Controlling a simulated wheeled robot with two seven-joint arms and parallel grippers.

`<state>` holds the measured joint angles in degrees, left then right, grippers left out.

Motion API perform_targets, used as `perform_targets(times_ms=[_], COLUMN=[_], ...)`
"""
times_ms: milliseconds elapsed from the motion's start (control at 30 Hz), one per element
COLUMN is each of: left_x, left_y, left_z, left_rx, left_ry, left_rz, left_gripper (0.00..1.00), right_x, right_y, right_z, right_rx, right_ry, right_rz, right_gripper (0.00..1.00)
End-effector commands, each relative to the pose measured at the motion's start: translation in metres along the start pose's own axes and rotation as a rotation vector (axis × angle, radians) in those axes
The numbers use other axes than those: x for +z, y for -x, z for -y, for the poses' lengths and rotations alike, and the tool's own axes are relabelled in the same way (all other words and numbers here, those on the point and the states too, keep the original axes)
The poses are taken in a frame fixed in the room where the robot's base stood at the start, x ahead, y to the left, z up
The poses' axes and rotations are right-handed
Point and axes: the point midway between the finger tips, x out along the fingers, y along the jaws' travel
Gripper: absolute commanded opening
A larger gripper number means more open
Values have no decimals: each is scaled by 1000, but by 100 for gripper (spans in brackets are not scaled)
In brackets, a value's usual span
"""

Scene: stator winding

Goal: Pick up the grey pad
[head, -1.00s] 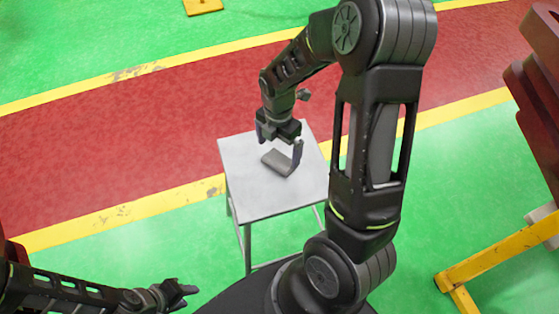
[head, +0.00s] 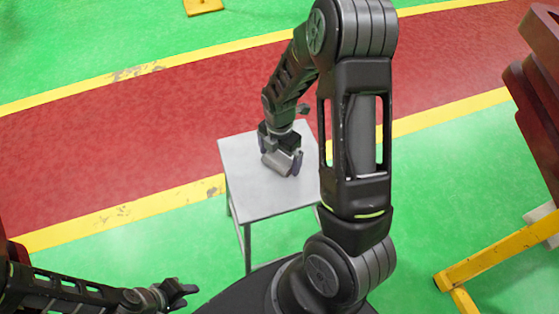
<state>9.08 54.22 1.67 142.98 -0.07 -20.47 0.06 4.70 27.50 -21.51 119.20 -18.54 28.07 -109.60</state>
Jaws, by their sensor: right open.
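The grey pad (head: 285,164) lies on the small light-grey table (head: 255,195), near its middle. My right gripper (head: 281,158) is low over the pad, with its jaws open. One finger shows at the pad's right side, the other at its upper left. The gripper hides part of the pad, and I cannot tell whether the fingers touch it. My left gripper (head: 176,293) is at the lower left, away from the table and near no object. It is too small to tell whether it is open or shut.
The table top is otherwise clear. A yellow stand (head: 495,253) and a dark red structure (head: 540,95) are at the right. A yellow object (head: 203,6) lies on the green floor at the top.

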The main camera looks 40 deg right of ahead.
Motion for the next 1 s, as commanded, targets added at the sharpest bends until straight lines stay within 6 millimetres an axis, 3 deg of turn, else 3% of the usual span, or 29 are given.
perform_targets(times_ms=[333, 1000], left_x=[0, 0], left_y=[0, 0], left_z=[0, 0], left_rx=[0, 0], left_ry=[0, 0], left_rz=[0, 0], left_gripper=[36, 36], right_x=[0, 0], right_y=[0, 0], right_z=[0, 0], right_rx=[0, 0], right_ry=[0, 0], right_rz=[0, 0], right_gripper=[99, 47])
